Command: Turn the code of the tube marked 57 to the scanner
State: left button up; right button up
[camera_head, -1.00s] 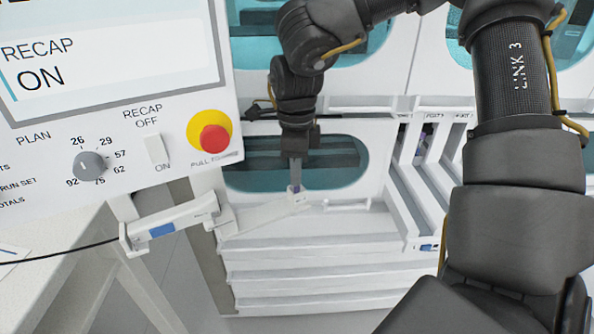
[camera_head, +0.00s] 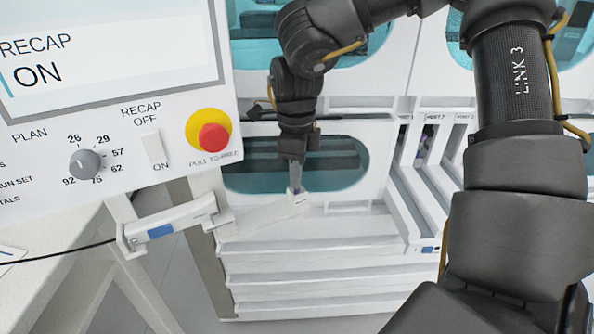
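My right gripper (camera_head: 296,187) points straight down over the end of a white track arm (camera_head: 262,215). The tube's number and code are too small or hidden to read. A white device with a blue window (camera_head: 161,231), probably the scanner, is mounted left of the tube at the track's other end. My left gripper is not in view.
A control panel (camera_head: 105,170) with a screen, knob (camera_head: 84,164), switch (camera_head: 155,150) and red stop button (camera_head: 214,138) fills the left. White stepped racks (camera_head: 320,270) lie below, and labelled slanted lanes (camera_head: 425,205) stand at right. A black cable (camera_head: 60,256) runs from the device.

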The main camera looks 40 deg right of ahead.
jog(key=o, duration=0.5)
notch_tip(320, 180, up, 11)
jog(key=shift+f+p, duration=0.1)
jog(key=shift+p, duration=0.8)
